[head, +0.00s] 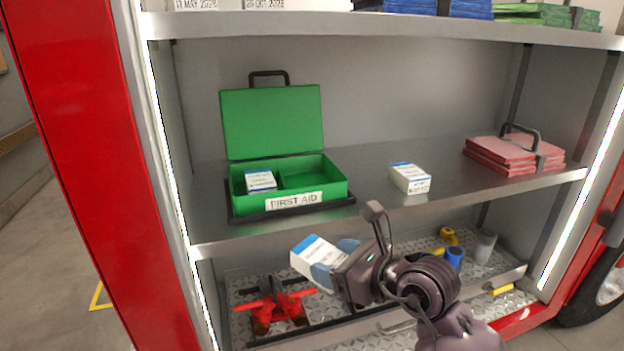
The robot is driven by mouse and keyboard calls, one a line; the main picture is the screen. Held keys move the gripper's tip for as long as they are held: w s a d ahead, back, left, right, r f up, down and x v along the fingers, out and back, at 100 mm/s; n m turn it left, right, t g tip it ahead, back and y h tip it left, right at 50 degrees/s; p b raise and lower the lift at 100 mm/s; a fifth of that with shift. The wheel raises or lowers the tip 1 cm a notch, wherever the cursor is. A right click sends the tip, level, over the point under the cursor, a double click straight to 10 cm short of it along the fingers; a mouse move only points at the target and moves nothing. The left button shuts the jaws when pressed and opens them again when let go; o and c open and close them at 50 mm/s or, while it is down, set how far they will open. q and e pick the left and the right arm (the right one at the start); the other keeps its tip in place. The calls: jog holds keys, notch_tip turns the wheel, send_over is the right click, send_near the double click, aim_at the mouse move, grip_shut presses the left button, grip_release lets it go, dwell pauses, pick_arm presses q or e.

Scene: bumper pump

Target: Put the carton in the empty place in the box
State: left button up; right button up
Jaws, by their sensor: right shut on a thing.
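My right gripper (334,262) is shut on a white carton with a blue end (315,255). It holds the carton tilted, in front of and below the shelf's front edge. The open green first aid box (337,189) stands on the shelf at the left with its lid up. A white and blue carton (261,181) sits in its left compartment, and the right compartment (300,178) looks empty. Another white and blue carton (410,178) stands on the shelf to the right of the box. My left gripper is not in view.
A stack of red folded items (503,154) with a black handle lies at the shelf's right. The metal shelf (365,160) is clear between box and loose carton. Red tools (275,305) and blue and yellow parts lie in the compartment below. A red post bounds the left.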

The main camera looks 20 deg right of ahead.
jog(key=shift+w+f, duration=0.1)
jog(key=shift+w+d, duration=0.1)
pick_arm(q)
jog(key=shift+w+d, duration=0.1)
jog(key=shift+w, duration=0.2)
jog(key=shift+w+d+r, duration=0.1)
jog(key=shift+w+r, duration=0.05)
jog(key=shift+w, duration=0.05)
pick_arm(e)
jog(key=shift+f+g, duration=0.15)
jog(key=shift+g, duration=0.25)
